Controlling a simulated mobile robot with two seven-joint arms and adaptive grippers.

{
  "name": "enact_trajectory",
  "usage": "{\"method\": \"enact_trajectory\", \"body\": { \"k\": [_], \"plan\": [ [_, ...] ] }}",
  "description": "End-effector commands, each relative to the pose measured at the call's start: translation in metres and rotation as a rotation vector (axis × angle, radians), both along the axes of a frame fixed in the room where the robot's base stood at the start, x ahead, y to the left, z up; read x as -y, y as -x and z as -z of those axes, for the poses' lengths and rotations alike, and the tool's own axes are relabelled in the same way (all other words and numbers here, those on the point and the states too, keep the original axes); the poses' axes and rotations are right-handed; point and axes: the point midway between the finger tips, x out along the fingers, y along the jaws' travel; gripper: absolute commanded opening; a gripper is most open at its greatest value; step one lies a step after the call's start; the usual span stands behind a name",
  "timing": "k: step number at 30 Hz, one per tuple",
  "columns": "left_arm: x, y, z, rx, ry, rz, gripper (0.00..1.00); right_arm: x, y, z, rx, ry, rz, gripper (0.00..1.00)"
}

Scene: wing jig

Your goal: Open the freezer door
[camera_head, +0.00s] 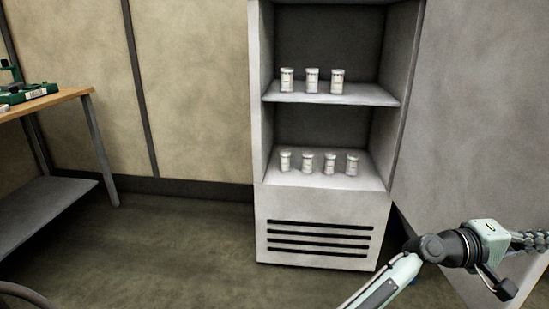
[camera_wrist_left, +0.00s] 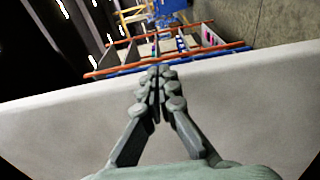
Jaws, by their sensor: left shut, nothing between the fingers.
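The freezer (camera_head: 320,215) is a tall pale cabinet in the head view. Its front is open, and its shelves show. The freezer door (camera_head: 470,110) appears as a large grey panel swung out to the right. My left gripper (camera_head: 541,241) is at the right edge, in front of that panel. In the left wrist view, my left gripper (camera_wrist_left: 157,72) is shut and empty. Its fingertips reach the far edge of a pale panel (camera_wrist_left: 255,110), probably the door; whether they touch it I cannot tell. The door handle is not visible. My right gripper is not in view.
Several white jars (camera_head: 312,79) stand on the freezer shelves. A wooden-topped workbench (camera_head: 60,103) with green equipment stands at the left. The floor (camera_head: 180,245) before the freezer is clear. An orange-and-blue rack (camera_wrist_left: 190,52) lies beyond the panel in the wrist view.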

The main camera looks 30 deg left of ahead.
Motion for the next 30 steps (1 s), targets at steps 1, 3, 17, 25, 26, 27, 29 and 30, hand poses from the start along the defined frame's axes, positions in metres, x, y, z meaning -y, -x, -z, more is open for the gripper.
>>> {"method": "enact_trajectory", "body": {
  "k": [1, 3, 17, 25, 26, 27, 29, 30],
  "plan": [
    [0.000, 0.000, 0.000, 0.000, 0.000, 0.000, 0.00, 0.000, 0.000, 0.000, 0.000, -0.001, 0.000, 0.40],
    [0.000, 0.000, 0.000, 0.000, 0.000, 0.000, 0.00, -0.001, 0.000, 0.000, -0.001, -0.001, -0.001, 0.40],
    [0.000, 0.000, 0.000, 0.000, 0.000, 0.000, 0.00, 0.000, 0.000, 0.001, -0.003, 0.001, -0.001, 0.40],
    [-0.026, 0.015, 0.001, 0.001, -0.002, -0.003, 0.00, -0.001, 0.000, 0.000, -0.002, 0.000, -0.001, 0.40],
    [-0.031, 0.019, 0.002, 0.000, -0.001, -0.003, 0.00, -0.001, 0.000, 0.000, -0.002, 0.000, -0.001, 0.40],
    [-0.039, 0.024, 0.001, 0.001, -0.003, -0.002, 0.00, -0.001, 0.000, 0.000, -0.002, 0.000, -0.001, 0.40],
    [-0.050, 0.031, 0.001, 0.001, -0.003, -0.002, 0.00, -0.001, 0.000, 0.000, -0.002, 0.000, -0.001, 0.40],
    [-0.057, 0.036, 0.001, 0.001, -0.002, -0.002, 0.00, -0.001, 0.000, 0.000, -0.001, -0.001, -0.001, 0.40]
  ]
}}
